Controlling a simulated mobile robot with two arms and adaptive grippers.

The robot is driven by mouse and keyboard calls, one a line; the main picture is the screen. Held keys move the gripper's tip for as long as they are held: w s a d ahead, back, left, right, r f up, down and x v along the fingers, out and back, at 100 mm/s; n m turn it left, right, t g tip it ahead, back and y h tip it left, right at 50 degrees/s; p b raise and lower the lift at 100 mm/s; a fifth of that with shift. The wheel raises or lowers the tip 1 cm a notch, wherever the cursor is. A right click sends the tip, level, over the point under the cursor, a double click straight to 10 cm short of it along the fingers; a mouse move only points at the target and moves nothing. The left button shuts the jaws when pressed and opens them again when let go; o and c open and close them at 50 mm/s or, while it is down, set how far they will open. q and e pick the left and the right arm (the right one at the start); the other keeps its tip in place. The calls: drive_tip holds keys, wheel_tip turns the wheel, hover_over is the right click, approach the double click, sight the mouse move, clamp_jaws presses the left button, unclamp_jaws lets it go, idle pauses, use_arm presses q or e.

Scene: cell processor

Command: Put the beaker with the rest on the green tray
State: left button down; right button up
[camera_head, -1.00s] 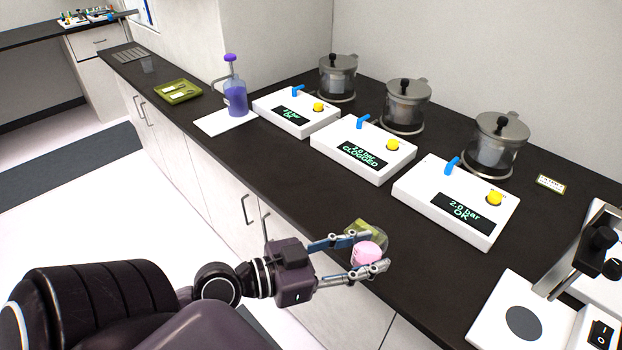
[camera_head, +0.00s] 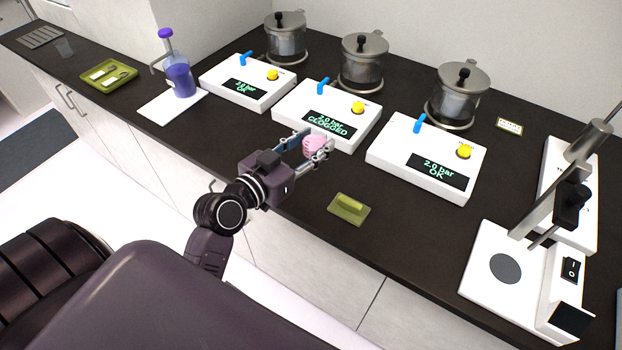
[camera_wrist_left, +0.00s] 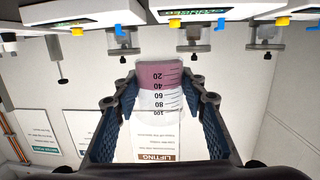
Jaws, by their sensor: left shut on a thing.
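A clear beaker with pink contents (camera_head: 314,146) is held between the fingers of my left gripper (camera_head: 306,143), above the counter in front of the middle white control box. In the left wrist view the beaker (camera_wrist_left: 152,98) sits between both blue-padded fingers (camera_wrist_left: 156,110); its scale reads 20 to 100 and the pink fills the end near 20. The green tray (camera_head: 84,82) lies at the far left of the counter, well away from the beaker, with small pale items on it. My right gripper is not seen.
Three white control boxes, the middle one (camera_head: 342,108) reading CLOGGED, and lidded pots line the back. A purple-filled bottle (camera_head: 180,82) on a white mat (camera_head: 152,108) stands between the beaker and tray.

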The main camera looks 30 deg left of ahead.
use_arm(q)
drive_tip(key=b, duration=0.1)
hover_over(313, 188)
wheel_tip(313, 188, down, 8)
drive_tip(key=shift+f, duration=0.15)
wheel_tip(313, 188, down, 4)
drive_tip(key=shift+r+b, duration=0.25)
drive_tip(key=shift+b, duration=0.4)
drive_tip(key=shift+f, duration=0.35)
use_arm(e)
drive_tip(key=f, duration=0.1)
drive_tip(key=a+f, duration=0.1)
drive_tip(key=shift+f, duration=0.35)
use_arm(q)
drive_tip(key=shift+f, duration=0.1)
drive_tip(key=shift+f+b, duration=0.15)
drive_tip(key=shift+b, duration=0.15)
drive_tip(key=c, duration=1.2)
unclamp_jaws()
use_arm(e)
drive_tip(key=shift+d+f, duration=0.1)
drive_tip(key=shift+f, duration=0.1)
